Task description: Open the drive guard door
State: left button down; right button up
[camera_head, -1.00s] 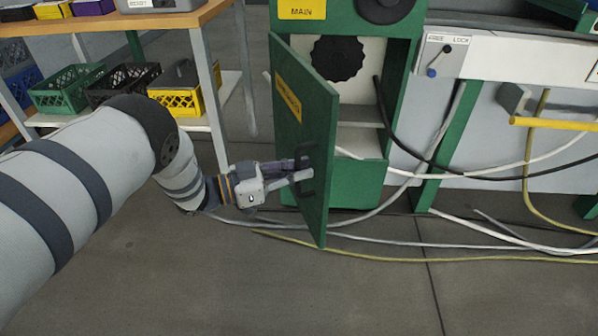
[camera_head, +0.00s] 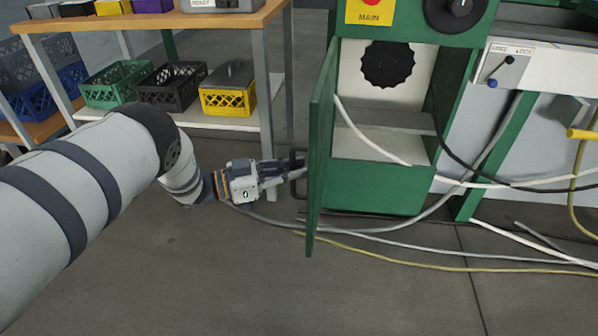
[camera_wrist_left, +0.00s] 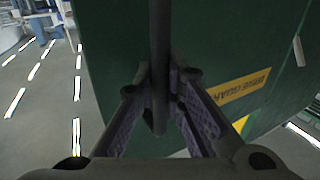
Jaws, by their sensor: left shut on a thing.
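The green drive guard door (camera_head: 320,150) stands swung open, seen nearly edge-on in the head view, at the left side of the green cabinet (camera_head: 378,188). Its dark handle (camera_head: 297,180) sticks out from its outer face. My left gripper (camera_head: 293,172) is shut on the handle. In the left wrist view the dark handle bar (camera_wrist_left: 159,70) runs between the two fingers, in front of the green door (camera_wrist_left: 235,45) with its yellow drive guard label (camera_wrist_left: 241,91). My right gripper is not in view.
A black knob (camera_head: 388,64) shows inside the cabinet. Cables (camera_head: 400,247) run over the floor below and right of the door. A wooden bench (camera_head: 235,22) with crates (camera_head: 228,100) on its lower shelf stands behind my left arm. The front floor is clear.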

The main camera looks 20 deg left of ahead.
pick_arm(q)
jog(key=shift+s+f, duration=0.15)
jog(key=shift+s, duration=0.05)
jog(key=c, duration=1.7)
grip_release()
jog(key=shift+a, duration=0.1)
jog(key=shift+o, duration=0.2)
jog(key=shift+a, duration=0.1)
jog(key=v, duration=1.1)
jog(key=shift+s+a, duration=0.3)
